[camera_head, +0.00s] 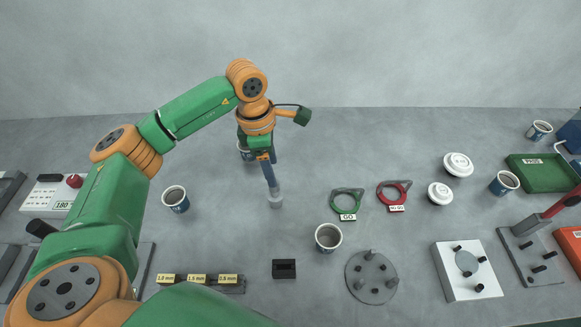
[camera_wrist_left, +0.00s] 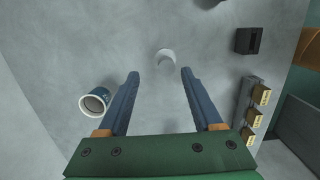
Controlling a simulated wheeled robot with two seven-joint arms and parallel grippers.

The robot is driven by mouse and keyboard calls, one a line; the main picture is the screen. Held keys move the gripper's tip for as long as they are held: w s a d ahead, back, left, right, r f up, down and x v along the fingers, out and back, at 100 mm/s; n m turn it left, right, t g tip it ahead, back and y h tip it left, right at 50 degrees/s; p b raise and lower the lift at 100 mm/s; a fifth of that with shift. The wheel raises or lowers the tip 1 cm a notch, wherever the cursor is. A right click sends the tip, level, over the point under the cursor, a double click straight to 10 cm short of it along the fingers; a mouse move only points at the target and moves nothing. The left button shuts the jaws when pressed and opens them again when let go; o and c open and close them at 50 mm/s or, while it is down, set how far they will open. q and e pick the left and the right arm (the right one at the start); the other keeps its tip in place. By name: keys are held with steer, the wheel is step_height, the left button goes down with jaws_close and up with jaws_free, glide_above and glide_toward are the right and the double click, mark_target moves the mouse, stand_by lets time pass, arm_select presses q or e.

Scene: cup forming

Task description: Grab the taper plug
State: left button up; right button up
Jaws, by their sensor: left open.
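The taper plug (camera_head: 276,199), a small light grey round piece, stands on the grey table near the middle of the head view. It also shows in the left wrist view (camera_wrist_left: 166,59), just beyond the fingertips and roughly centred between them. My left gripper (camera_head: 270,182) points down above the plug, its fingers overlapping the plug's upper edge in the head view. In the left wrist view the two blue fingers (camera_wrist_left: 160,75) are spread apart with nothing between them. My right gripper is out of view.
A labelled gauge block (camera_head: 198,280) and a black block (camera_head: 284,269) lie nearer. Green (camera_head: 347,202) and red (camera_head: 395,192) ring tools lie right.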

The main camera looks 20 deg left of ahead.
mark_target(275, 194)
arm_select(q)
steer(key=shift+f, duration=0.25)
steer(key=shift+s+d+f+p, duration=0.2)
steer(key=shift+s+f+p, duration=0.6)
steer(key=shift+f+p, duration=0.25)
steer(key=f, duration=0.3)
steer(key=shift+w+d+f+p, duration=0.15)
steer(key=shift+w+f+p, duration=0.15)
steer(key=shift+w+f, duration=0.1)
steer(key=shift+w, duration=0.05)
jaws_close()
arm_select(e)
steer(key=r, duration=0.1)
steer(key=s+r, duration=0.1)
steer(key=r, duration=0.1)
